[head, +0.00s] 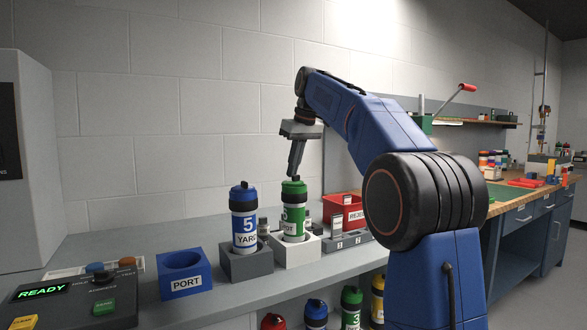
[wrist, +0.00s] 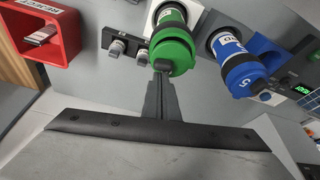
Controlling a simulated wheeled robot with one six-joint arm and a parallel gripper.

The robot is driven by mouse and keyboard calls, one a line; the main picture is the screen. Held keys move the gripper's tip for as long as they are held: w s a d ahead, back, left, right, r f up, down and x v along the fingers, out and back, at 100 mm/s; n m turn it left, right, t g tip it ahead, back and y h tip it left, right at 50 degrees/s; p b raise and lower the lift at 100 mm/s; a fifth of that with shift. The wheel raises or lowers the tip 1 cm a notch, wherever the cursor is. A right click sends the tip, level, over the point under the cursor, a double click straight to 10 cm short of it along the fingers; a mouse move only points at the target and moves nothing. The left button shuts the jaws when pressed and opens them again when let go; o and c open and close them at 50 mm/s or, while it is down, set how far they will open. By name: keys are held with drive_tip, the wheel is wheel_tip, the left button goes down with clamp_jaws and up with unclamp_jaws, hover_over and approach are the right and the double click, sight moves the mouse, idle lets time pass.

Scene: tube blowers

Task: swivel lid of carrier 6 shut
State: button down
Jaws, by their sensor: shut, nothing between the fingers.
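A green carrier (head: 293,222) stands upright in a white holder (head: 309,249). Its label is partly readable and ends in "POT"; I cannot make out its number. Its green lid (head: 294,187) is on top and also shows in the wrist view (wrist: 174,48); I cannot tell whether it is fully shut. My gripper (head: 295,174) is shut and empty, pointing down, with its tips at the lid's edge. In the wrist view the fingertips (wrist: 162,66) overlap the near edge of the lid; contact is unclear. No carrier with a readable 6 is in view.
A blue carrier marked 5 YARD (head: 244,222) stands close to the left in a grey holder (head: 247,263). Further left are an empty blue PORT holder (head: 185,276) and a button panel (head: 75,295). A red REJECT bin (head: 340,210) is behind right.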

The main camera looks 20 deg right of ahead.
drive_tip(key=shift+s, duration=0.1)
idle(0.3)
drive_tip(key=shift+s+d+m, duration=0.35)
drive_tip(key=shift+s+m, duration=0.25)
drive_tip(key=shift+s, duration=0.25)
drive_tip(key=shift+w+a, duration=0.45)
drive_tip(key=shift+w, duration=0.2)
drive_tip(key=shift+w, duration=0.15)
